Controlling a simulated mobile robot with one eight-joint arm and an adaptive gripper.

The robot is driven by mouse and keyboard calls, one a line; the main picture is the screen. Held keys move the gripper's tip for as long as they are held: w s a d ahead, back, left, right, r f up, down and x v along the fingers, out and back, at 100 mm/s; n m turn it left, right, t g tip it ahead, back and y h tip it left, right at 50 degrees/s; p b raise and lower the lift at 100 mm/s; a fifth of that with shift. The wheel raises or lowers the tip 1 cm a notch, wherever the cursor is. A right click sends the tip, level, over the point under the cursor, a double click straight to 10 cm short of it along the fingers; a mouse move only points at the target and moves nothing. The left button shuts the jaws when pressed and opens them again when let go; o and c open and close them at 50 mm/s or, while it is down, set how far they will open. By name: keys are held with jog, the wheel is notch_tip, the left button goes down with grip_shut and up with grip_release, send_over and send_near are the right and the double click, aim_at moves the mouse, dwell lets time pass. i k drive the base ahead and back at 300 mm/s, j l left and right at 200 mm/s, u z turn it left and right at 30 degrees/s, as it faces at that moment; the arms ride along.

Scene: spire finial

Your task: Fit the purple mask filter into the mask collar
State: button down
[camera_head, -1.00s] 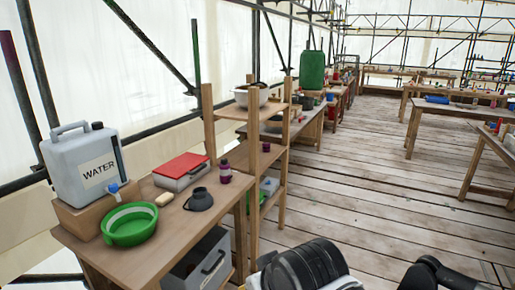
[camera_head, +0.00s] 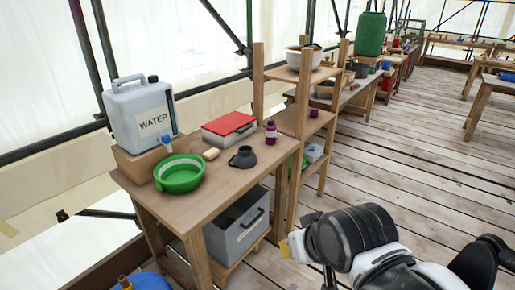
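A dark grey mask (camera_head: 243,157) with a round, upward-facing collar sits on the wooden table, right of its middle. A small purple cylinder-like item (camera_head: 270,133) stands just behind and right of it, apart from it. Another small purple item (camera_head: 314,113) sits on the middle board of the shelf. Both are too small to tell for sure which is the mask filter. My arm shows at the lower right, away from the table and over the floor. I cannot make out my gripper's fingers.
The table (camera_head: 190,212) also holds a water canister (camera_head: 140,115), a green basin (camera_head: 179,174), soap (camera_head: 211,154) and a red-lidded box (camera_head: 228,127). The wooden shelf (camera_head: 257,90) stands at its right end. A grey crate (camera_head: 238,228) sits underneath. Floor to the right is clear.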

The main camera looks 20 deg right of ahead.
aim_at(246, 159)
jog(key=i+l, duration=0.35)
jog(key=l, duration=0.15)
jog(key=i+l, duration=0.4)
jog(key=l, duration=0.15)
jog(key=i+l, duration=0.35)
jog(key=l, duration=0.15)
jog(key=i+l, duration=0.35)
jog(key=l, duration=0.2)
jog(key=i+l, duration=0.75)
jog(key=l, duration=0.3)
